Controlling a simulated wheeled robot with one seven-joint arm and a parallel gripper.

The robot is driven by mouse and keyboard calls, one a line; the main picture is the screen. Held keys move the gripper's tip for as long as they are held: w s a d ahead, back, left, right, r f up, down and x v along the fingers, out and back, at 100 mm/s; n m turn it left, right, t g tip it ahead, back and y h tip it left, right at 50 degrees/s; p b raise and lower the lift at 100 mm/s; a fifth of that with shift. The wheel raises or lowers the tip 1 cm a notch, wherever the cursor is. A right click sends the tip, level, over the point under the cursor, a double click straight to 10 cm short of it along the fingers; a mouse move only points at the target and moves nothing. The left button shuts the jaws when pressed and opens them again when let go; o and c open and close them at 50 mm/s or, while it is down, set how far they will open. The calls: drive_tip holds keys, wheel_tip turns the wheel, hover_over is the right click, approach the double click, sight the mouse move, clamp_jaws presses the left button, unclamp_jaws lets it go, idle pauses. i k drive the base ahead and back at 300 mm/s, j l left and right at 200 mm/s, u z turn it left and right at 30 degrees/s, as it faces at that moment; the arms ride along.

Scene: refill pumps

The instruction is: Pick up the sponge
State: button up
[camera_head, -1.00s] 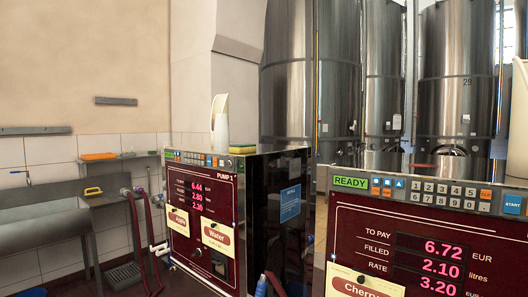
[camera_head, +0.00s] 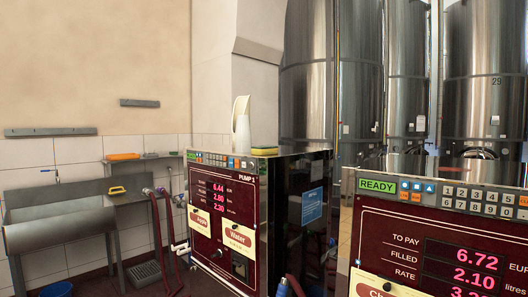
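The sponge (camera_head: 265,150) is yellow with a darker green layer. It lies on top of the pump marked PUMP 1 (camera_head: 295,175), just right of a white scoop-like object (camera_head: 241,128). My gripper is not in view, so I cannot see whether it is open or shut.
A second pump (camera_head: 430,225) marked READY stands close at the right. A metal sink (camera_head: 60,235) with a yellow-handled item (camera_head: 117,190) is at the left, below a shelf holding an orange object (camera_head: 124,156). A blue bucket (camera_head: 57,289) stands low left. Tall steel tanks (camera_head: 305,80) stand behind.

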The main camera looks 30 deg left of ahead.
sight(261, 150)
drive_tip(key=i+j+z, duration=0.1)
drive_tip(key=j, duration=1)
drive_tip(key=j+z, duration=0.1)
drive_tip(key=j, duration=1.05)
